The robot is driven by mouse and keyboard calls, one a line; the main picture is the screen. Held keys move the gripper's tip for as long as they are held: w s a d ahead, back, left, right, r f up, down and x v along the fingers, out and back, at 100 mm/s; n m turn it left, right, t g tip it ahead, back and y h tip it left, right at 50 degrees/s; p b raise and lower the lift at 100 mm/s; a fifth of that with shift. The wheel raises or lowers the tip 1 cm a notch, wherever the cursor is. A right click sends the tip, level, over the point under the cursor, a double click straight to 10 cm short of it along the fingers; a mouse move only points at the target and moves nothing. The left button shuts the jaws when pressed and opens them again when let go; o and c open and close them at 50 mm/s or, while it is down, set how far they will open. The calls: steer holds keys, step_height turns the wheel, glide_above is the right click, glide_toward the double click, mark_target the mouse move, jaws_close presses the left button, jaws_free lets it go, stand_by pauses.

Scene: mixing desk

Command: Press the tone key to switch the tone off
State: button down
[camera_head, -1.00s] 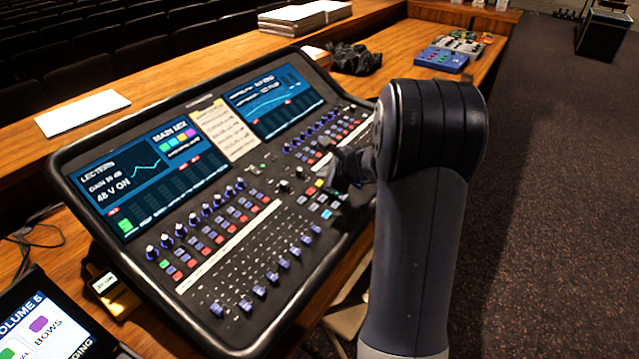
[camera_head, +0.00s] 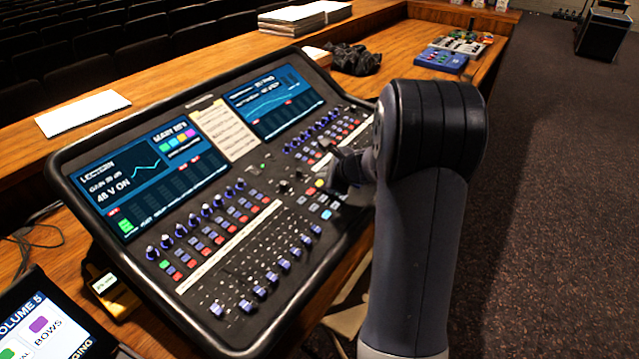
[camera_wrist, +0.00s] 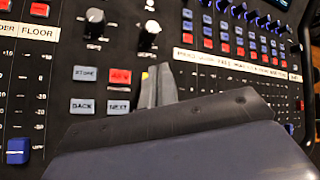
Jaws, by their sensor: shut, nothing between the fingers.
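The mixing desk (camera_head: 225,262) has a small group of keys right of its middle. In the wrist view a white STORE key (camera_wrist: 85,73), a red key (camera_wrist: 120,77) with an unclear label, a BACK key (camera_wrist: 82,106) and a NEXT key (camera_wrist: 118,106) show left of my gripper (camera_wrist: 156,72). A yellow key (camera_wrist: 145,77) is partly hidden beside the fingertips. I cannot read which key is the tone key; it may be behind the fingers. My gripper is shut and empty, low over this group. In the head view it (camera_head: 342,172) stands just right of the yellow key. Contact cannot be told.
Two knobs (camera_wrist: 148,36) stand close beyond the fingertips. Rows of faders (camera_head: 245,306) lie left of the keys. Two screens (camera_head: 275,100) and a paper note (camera_head: 225,131) are at the desk's back. Carpet (camera_head: 540,220) lies open to the right.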

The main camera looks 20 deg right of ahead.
steer(key=shift+f, duration=0.1)
stand_by(0.4)
steer(key=shift+f+b, duration=0.3)
steer(key=shift+b, duration=0.25)
steer(key=shift+f+b, duration=0.35)
stand_by(0.4)
steer(key=shift+r, duration=0.15)
steer(key=shift+r+p, duration=0.55)
steer(key=shift+r, duration=0.05)
steer(key=r+p, duration=0.2)
steer(key=r, duration=0.1)
steer(key=r+p, duration=0.2)
steer(key=shift+s+d+r, duration=0.1)
steer(key=shift+s, duration=0.15)
stand_by(0.4)
